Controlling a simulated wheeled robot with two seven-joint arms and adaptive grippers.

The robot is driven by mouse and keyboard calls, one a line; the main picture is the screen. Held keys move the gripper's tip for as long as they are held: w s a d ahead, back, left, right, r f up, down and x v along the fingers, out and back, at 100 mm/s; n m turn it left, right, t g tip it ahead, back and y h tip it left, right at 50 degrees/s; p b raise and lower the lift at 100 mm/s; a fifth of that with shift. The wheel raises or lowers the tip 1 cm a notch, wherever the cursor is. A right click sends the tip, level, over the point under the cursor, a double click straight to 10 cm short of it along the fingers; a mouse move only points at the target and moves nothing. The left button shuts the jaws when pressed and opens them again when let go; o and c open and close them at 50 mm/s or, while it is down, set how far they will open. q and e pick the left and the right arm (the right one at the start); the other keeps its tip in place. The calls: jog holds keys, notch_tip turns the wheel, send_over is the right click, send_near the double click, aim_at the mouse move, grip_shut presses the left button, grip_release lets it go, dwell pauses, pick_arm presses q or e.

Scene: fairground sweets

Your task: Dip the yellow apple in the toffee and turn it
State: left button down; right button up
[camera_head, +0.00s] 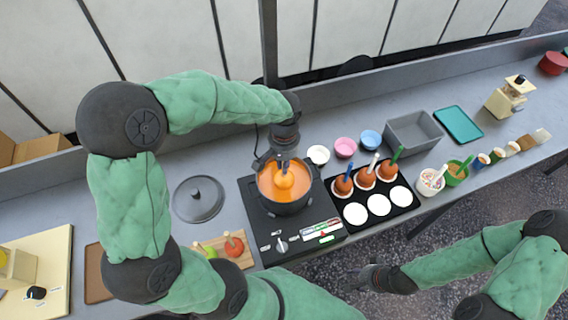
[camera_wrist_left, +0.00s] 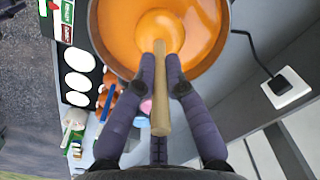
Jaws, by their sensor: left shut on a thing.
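The yellow apple (camera_head: 284,180) is in the orange toffee (camera_head: 271,190) inside the dark pot (camera_head: 291,207) on the black hob. In the left wrist view the apple (camera_wrist_left: 160,32) looks coated orange and sits in the toffee (camera_wrist_left: 200,35); how deep it is I cannot tell. My left gripper (camera_head: 286,160) is above the pot, shut on the apple's wooden stick (camera_wrist_left: 160,90), which runs between its fingers (camera_wrist_left: 160,68). My right gripper (camera_head: 372,277) is away from the counter at lower right, and its fingers are too small to read.
The hob (camera_head: 262,232) has a knob and coloured labels. A pot lid (camera_head: 198,198) lies left. A board (camera_head: 238,259) holds a red and a green apple. A black tray (camera_head: 354,219) holds three toffee apples and white discs. Small bowls and a grey bin (camera_head: 412,133) stand right.

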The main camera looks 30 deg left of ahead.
pick_arm(q)
jog(key=shift+r+p, duration=1.5)
jog(key=shift+r, duration=0.7)
